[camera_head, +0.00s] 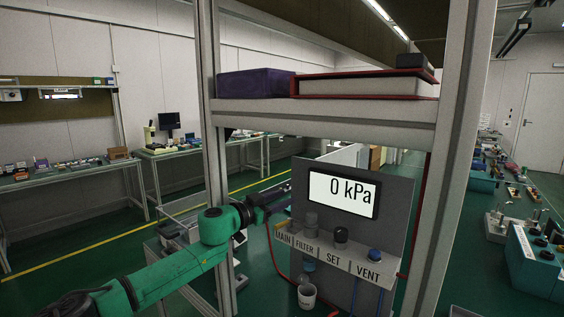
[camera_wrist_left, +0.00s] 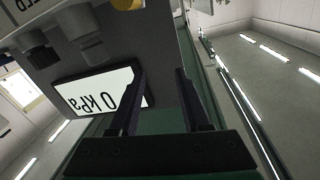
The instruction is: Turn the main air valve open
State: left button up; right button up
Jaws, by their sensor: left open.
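The grey air panel (camera_head: 398,200) has a screen (camera_head: 343,193) reading 0 kPa and a label strip with MAIN (camera_head: 284,236), FILTER, SET and VENT. My left gripper (camera_head: 284,197) is at the panel's left edge, above the MAIN label. In the left wrist view its two fingers (camera_wrist_left: 160,92) are apart with nothing between them. My right gripper is out of view.
A frame post (camera_head: 212,130) stands close to my left arm. A shelf (camera_head: 330,112) with a purple box (camera_head: 252,83) and a red-edged binder (camera_head: 362,85) is above the panel. A dark knob (camera_head: 341,234) and a blue knob (camera_head: 375,255) sit right of FILTER.

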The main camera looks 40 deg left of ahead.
pick_arm(q)
notch_tip(320, 180, up, 12)
jog(key=p, duration=0.4)
jog(key=shift+f+p, duration=0.15)
jog(key=shift+p, duration=0.25)
